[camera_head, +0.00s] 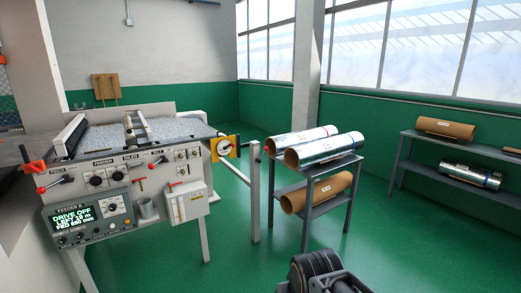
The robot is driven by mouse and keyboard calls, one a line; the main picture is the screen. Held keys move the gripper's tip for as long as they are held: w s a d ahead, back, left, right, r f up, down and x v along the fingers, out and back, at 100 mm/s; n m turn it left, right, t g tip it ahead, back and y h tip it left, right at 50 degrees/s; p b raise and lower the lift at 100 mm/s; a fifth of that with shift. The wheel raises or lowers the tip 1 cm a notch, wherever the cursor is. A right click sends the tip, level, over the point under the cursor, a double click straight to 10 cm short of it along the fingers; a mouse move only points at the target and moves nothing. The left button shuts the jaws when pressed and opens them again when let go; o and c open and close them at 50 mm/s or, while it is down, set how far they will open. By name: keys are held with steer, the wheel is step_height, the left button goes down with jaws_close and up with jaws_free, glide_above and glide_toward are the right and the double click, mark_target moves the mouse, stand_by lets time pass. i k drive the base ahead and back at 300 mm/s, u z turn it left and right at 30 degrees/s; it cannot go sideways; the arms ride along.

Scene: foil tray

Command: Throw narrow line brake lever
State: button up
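The feeder machine (118,226) stands at the left with a pale front panel. A red-tipped lever (41,188) sticks out at the panel's left end, a second red-tipped lever (161,160) sits at its upper right, and a third red lever (138,181) is below that. A yellow plate (225,148) at the machine's right end carries a round dial and a small lever with a red tip. The labels are too small to tell which lever is the narrow line brake. My gripper's fingers do not show; only a dark ribbed part of my arm shows at the bottom.
A green display (73,217) reads DRIVE OFF. A grey rack (315,186) with foil rolls (325,150) stands right of the machine, beside a post (255,190). Another rack (400,160) stands at the right wall. Green floor (400,245) is clear in front.

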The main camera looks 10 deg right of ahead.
mark_target(265, 148)
steer(key=z, duration=0.15)
steer(key=i, duration=3.15)
